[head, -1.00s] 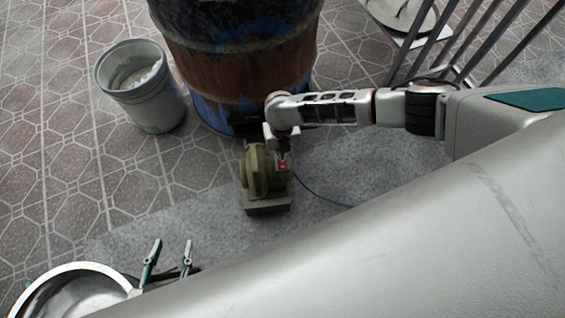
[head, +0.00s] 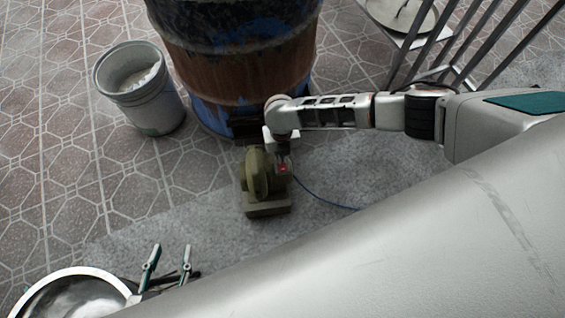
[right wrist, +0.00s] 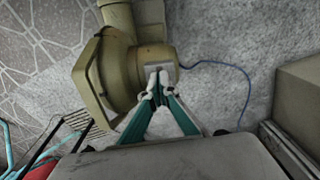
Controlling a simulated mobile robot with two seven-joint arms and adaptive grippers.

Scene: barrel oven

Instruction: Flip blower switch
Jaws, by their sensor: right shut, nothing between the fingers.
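The olive-green blower (head: 257,175) stands on the grey floor in front of the barrel; it also shows in the right wrist view (right wrist: 120,72). My right gripper (head: 283,160) is at the blower's right side. In the right wrist view my right gripper (right wrist: 157,78) is shut and empty, its tips over the pale switch plate (right wrist: 170,74) on the blower's end. The tips cover much of the plate, so the switch lever and any contact cannot be made out. A small red spot (head: 283,168) shows by the fingertips. My left gripper (head: 168,264) is open at the lower left.
A rusty blue-and-brown barrel (head: 240,65) stands behind the blower. A grey bucket (head: 150,100) is left of it. A metal bowl (head: 65,275) is at lower left. A blue cord (head: 320,200) runs right from the blower. Metal rails (head: 440,50) stand at upper right.

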